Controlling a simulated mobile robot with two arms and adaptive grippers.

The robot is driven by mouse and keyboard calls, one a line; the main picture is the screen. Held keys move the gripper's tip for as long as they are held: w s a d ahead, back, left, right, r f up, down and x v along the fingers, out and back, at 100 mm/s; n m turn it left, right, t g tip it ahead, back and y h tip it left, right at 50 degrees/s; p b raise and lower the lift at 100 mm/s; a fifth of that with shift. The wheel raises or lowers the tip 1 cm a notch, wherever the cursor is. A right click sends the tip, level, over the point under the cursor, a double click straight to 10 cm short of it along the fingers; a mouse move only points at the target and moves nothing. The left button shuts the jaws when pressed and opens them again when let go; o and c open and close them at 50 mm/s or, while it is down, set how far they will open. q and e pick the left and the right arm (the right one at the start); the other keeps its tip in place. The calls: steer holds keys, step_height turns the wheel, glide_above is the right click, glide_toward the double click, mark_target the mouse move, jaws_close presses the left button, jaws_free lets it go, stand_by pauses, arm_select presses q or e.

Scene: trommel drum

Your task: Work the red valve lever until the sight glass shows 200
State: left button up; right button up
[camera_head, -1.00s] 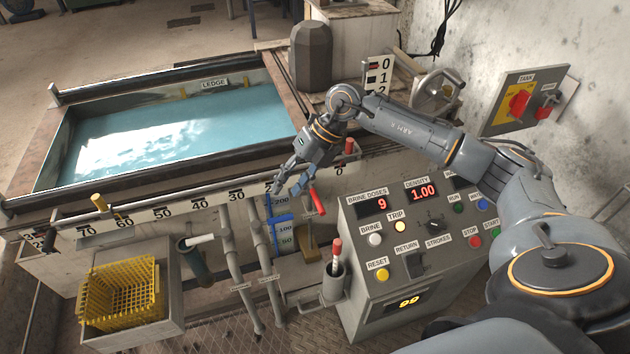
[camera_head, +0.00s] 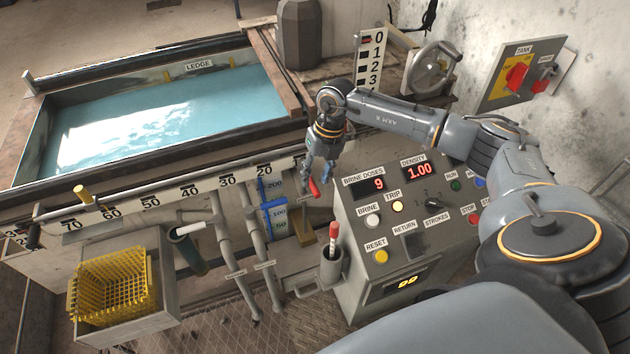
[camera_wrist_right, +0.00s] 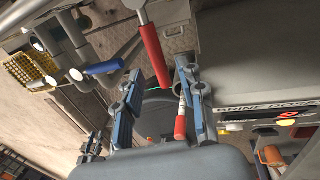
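The red valve lever (camera_head: 314,188) juts from the trough's front, right of the sight glass (camera_head: 272,208), a blue upright marked 200, 100 and 50. The liquid level is too small to tell. My right gripper (camera_head: 320,178) points down at the lever and partly hides it. In the right wrist view, my right gripper (camera_wrist_right: 172,72) has its fingers apart. A red handle (camera_wrist_right: 153,57) passes beside the left fingertip, and a smaller red handle (camera_wrist_right: 180,128) shows near the right finger. I cannot tell if either touches. My left gripper is out of view.
The control console (camera_head: 350,285) stands close on the right, reading brine doses 9 and density 1.00. A cup (camera_head: 332,268) holds a red-topped stick. A yellow basket (camera_head: 112,287) sits left. Pipes (camera_head: 225,232) run down the trough's front.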

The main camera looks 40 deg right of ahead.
arm_select(q)
steer(key=shift+r, duration=0.55)
arm_select(e)
steer(key=shift+w+a+f, duration=0.1)
steer(key=shift+a+f, duration=0.1)
steer(key=shift+f, duration=0.7)
steer(key=shift+c, duration=0.2)
jaws_close()
